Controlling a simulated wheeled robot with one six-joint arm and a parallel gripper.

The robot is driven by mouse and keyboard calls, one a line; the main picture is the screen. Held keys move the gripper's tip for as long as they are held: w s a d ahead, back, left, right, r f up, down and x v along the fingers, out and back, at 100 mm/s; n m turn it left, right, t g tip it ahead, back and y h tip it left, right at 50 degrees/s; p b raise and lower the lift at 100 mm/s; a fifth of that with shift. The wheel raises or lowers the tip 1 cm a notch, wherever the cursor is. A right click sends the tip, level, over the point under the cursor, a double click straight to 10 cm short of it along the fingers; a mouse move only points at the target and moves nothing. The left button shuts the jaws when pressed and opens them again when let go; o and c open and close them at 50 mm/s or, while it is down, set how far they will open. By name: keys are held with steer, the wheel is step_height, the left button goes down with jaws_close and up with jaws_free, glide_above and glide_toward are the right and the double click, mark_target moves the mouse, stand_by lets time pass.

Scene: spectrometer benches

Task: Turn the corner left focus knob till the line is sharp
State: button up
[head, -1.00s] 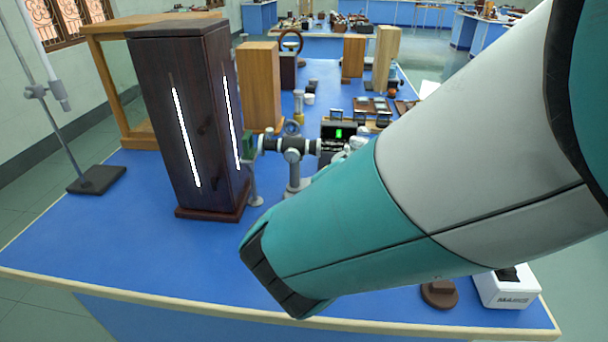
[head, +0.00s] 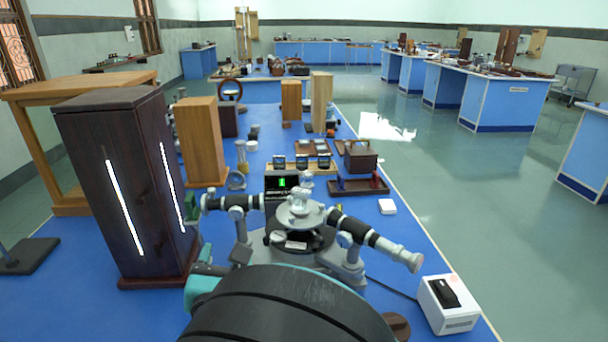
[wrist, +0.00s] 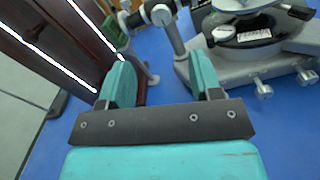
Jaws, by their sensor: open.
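The spectrometer (head: 300,214) stands on the blue bench in the middle of the head view. Its left tube (head: 232,202) points at the dark lamp box; its right tube (head: 385,245) slopes down to the right. A small black screen (head: 281,184) behind it shows a green line, too small to judge its sharpness. I cannot single out the left focus knob. My gripper (wrist: 160,68) is open and empty in the wrist view, its teal fingers apart. Past the fingertips are the left tube (wrist: 152,14) and its post (wrist: 175,36). My arm hides the spectrometer's near side in the head view.
The tall dark lamp box (head: 130,190) with bright slits stands close on the left, also beside my left finger in the wrist view (wrist: 62,45). A white power box (head: 448,305) sits at the right edge. Several wooden blocks and instruments stand behind.

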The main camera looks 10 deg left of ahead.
mark_target(235, 215)
steer(key=p+x, duration=0.1)
steer(key=x, duration=1)
steer(key=shift+w+p, duration=0.2)
steer(key=shift+p, duration=0.1)
steer(key=c, duration=0.9)
